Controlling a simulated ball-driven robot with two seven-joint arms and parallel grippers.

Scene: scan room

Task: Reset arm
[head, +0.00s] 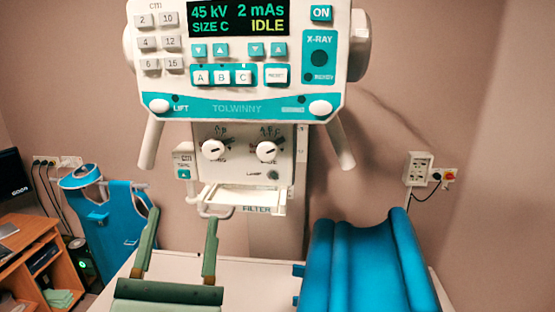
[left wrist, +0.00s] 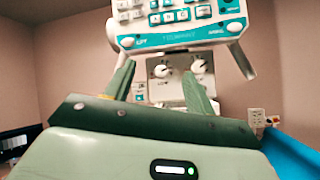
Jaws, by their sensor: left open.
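My left gripper (head: 182,217) shows at the lower left of the head view, with two green fingers pointing up and spread apart. It is open, with nothing between the fingers. In the left wrist view, its fingers (left wrist: 160,88) stand on either side of the X-ray unit's lower panel. In the head view the gripper is below and left of the X-ray unit (head: 240,107). No contact with the unit is visible. My right gripper is not in view.
A white table (head: 262,285) lies below the unit. A blue padded piece (head: 365,265) is on its right. The filter tray (head: 240,198) projects under the lower panel. A blue apron (head: 118,228) hangs at left beside a wooden desk (head: 25,262). A wall socket (head: 418,168) is at right.

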